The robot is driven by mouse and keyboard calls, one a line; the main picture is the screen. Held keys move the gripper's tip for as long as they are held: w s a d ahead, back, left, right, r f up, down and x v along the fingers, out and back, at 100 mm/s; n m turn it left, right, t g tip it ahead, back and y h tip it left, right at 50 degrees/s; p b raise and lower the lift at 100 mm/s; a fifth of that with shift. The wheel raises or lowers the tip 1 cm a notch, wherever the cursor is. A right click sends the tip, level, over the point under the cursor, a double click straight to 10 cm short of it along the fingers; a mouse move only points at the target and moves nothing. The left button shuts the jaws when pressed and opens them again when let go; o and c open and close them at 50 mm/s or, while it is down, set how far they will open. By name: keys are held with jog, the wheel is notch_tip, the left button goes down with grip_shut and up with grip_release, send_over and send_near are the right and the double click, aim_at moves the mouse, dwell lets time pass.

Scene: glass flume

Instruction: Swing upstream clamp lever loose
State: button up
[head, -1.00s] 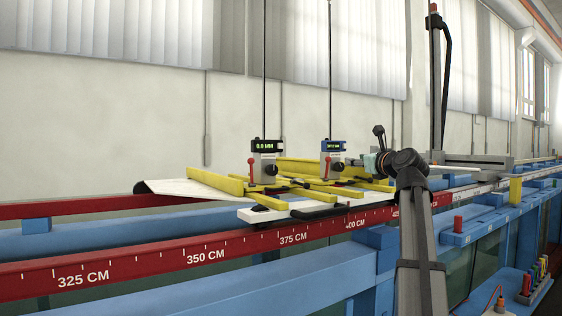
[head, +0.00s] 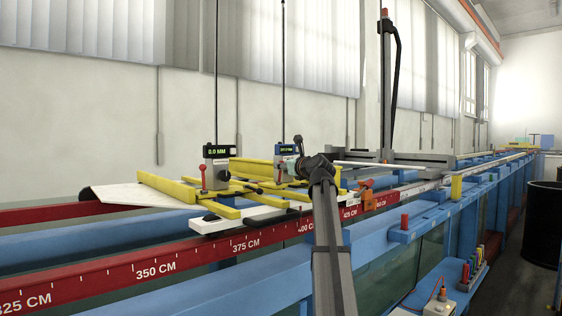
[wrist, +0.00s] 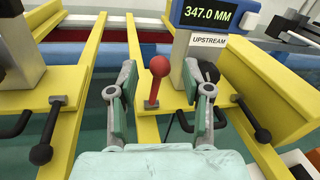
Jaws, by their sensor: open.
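The upstream gauge (wrist: 207,40) is labelled UPSTREAM and reads 347.0 MM; in the head view it is the farther gauge (head: 287,150). Beside it in the wrist view a lever with a red ball knob (wrist: 160,66) stands upright from a yellow bar. My gripper (wrist: 165,92) is open, with one finger on each side of this lever and visible space between the knob and each finger. In the head view my gripper (head: 291,167) is at the upstream gauge's right side, and the contact area is too small to make out.
A second gauge (head: 217,166) reading 0.0 MM, with its own red lever (head: 203,172), stands to the left. Black-knobbed levers (wrist: 41,153) (wrist: 262,135) flank my gripper on the yellow frame. The red scale rail (head: 200,260) runs along the front. An orange clamp (head: 366,195) sits on it.

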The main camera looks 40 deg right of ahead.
jog(key=shift+w+d+p, duration=0.2)
jog(key=shift+w+p, duration=0.1)
jog(key=shift+w, duration=1.1)
